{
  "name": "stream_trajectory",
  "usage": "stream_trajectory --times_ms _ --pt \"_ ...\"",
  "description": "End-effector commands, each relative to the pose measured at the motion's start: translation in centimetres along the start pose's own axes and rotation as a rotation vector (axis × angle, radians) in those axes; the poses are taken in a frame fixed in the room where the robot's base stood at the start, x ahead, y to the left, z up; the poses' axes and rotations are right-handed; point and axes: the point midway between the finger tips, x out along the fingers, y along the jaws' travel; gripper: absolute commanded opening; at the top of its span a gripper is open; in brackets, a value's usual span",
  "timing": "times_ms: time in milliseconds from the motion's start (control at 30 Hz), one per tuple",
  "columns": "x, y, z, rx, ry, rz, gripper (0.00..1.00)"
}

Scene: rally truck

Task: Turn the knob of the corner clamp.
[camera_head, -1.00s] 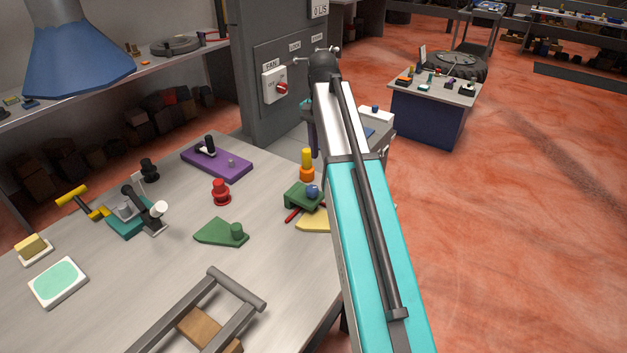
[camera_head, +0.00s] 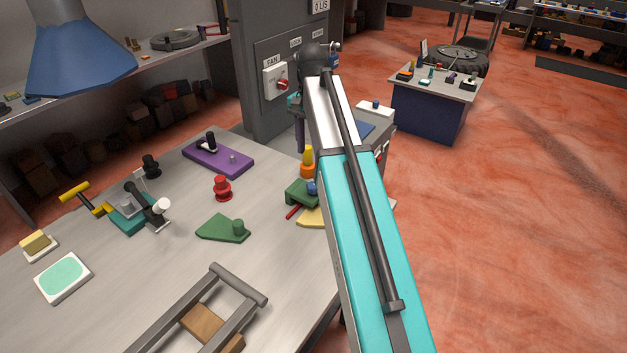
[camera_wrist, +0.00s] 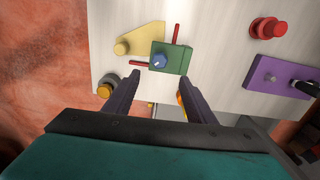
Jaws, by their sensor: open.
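The corner clamp is a green block (camera_head: 297,194) on the workbench, with a blue knob (camera_head: 312,187) and thin red bars at its sides. My arm partly covers it in the head view. In the wrist view the green clamp (camera_wrist: 179,59) lies just beyond the fingertips, and its blue knob (camera_wrist: 159,61) lines up with the gap between them. My gripper (camera_wrist: 160,76) is open and empty, its two dark fingers apart. In the head view only part of it shows, at the far end of my arm above the bench.
A yellow plate (camera_wrist: 141,40) lies beside the clamp. An orange and yellow peg (camera_head: 307,166) stands close behind it; the right finger partly hides something orange in the wrist view. A red knob (camera_head: 221,188), green plate (camera_head: 218,228) and purple block (camera_head: 222,158) stand left. A grey panel rises behind.

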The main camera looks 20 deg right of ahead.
Motion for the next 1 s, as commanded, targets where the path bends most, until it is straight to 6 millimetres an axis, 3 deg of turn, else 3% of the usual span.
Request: stream_trajectory --times_ms 1000 --pt "10.3 0.0 0.2 -0.002 -0.001 0.001 0.50"
